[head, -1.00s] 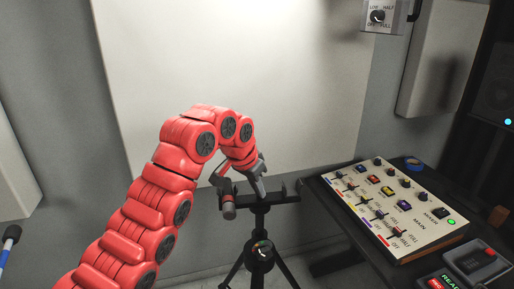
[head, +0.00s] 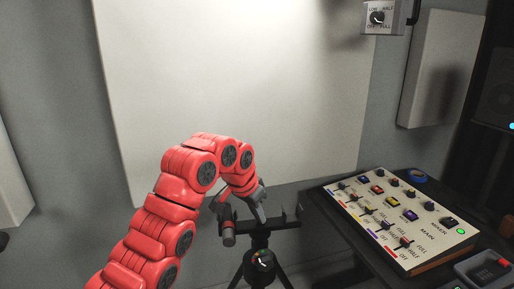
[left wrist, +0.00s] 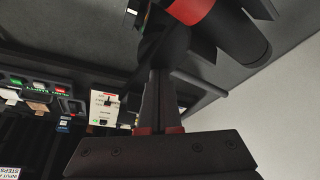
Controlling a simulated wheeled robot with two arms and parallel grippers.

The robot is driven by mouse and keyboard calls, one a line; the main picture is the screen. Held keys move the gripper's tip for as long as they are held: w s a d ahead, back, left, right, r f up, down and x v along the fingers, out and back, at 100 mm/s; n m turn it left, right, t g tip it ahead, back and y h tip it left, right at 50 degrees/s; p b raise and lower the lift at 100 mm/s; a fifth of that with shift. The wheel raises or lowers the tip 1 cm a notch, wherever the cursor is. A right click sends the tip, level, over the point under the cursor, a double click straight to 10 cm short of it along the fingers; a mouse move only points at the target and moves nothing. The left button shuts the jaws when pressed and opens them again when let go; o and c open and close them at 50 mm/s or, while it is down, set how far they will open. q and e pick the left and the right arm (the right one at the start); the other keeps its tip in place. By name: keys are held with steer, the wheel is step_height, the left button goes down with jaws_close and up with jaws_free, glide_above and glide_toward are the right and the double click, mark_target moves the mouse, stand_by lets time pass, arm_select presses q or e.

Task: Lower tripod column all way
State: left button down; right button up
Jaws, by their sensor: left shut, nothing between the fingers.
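The black tripod (head: 263,268) stands in front of the wall, with a round knob (head: 262,259) on its collar. Its column (head: 260,241) shows as a short length between the collar and the dark crossbar (head: 284,222) on top. My left gripper (head: 261,217) is shut and empty, pointing down at the middle of the crossbar; it seems to touch it, but contact is hard to tell. In the left wrist view the shut fingers (left wrist: 158,88) reach toward dark tripod parts (left wrist: 174,45). My right gripper is not in view.
A table (head: 345,232) with a mixer panel (head: 405,218) of sliders and knobs stands close on the right. A blue tape roll (head: 419,177) lies behind it. A pale wall panel (head: 240,90) is behind the tripod. A switch box (head: 380,17) hangs above.

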arm_select(q)
steer(key=shift+f+b, duration=1.05)
steer(key=shift+f, duration=0.45)
step_height(320, 180, up, 8)
steer(key=p, duration=0.6)
steer(key=shift+r, duration=0.2)
steer(key=shift+f, duration=0.15)
